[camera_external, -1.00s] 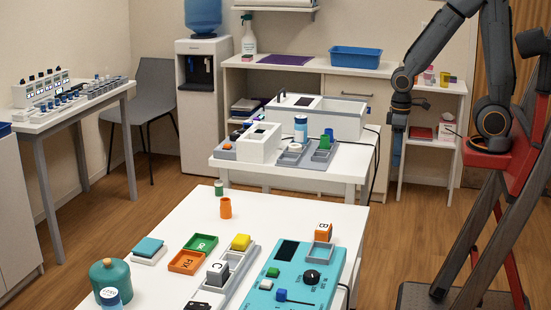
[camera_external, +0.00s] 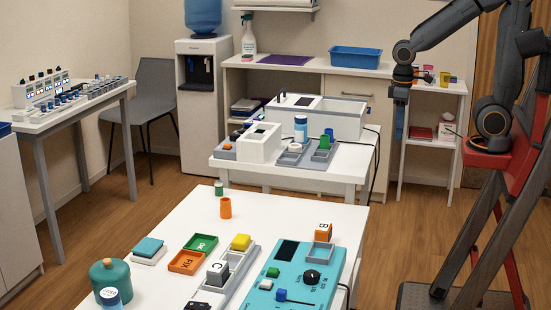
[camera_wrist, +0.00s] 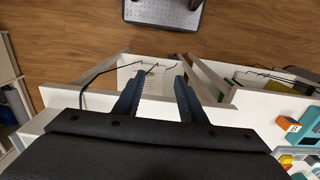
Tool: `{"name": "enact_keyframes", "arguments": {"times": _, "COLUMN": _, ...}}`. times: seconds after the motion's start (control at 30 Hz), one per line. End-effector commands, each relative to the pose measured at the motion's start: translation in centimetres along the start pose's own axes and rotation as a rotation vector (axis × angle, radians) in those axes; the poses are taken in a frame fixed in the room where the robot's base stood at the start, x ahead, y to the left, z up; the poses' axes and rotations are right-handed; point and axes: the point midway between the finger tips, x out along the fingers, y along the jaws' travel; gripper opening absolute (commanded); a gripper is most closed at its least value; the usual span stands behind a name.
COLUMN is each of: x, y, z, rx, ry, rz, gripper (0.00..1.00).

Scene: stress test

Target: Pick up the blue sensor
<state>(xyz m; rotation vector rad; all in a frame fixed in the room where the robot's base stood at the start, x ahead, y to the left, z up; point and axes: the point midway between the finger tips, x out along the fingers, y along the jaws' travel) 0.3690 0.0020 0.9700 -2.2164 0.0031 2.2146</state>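A small blue cylinder (camera_external: 328,134), possibly the blue sensor, stands by a green cylinder (camera_external: 324,143) in a grey tray at the right of the middle white table. A white bottle with a blue band (camera_external: 301,128) stands just left of it. My gripper (camera_external: 399,137) hangs pointing down to the right of that table, apart from these things. In the wrist view my gripper (camera_wrist: 160,78) has its two blue fingers spread with nothing between them. I cannot make out the blue cylinder in the wrist view.
A white box (camera_external: 335,115) and a white device (camera_external: 260,143) stand on the middle table (camera_external: 340,166). A dark cable runs down its right side. The front table (camera_external: 290,222) holds a teal panel (camera_external: 295,275) and coloured blocks. A shelf unit (camera_external: 440,140) stands behind my gripper.

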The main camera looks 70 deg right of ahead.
Motion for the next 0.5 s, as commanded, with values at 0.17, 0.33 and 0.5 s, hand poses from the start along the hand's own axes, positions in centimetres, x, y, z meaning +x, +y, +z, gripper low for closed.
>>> {"name": "enact_keyframes", "arguments": {"times": 0.17, "x": -3.9, "y": 0.0, "z": -0.1, "rx": 0.0, "ry": 0.006, "rz": 0.0, "gripper": 0.38}}
{"name": "enact_keyframes", "arguments": {"times": 0.33, "x": -7.2, "y": 0.0, "z": -0.1, "rx": 0.0, "ry": 0.005, "rz": 0.0, "gripper": 0.38}}
{"name": "enact_keyframes", "arguments": {"times": 0.5, "x": -7.8, "y": 0.0, "z": -2.6, "rx": 0.0, "ry": 0.017, "rz": -0.001, "gripper": 0.38}}
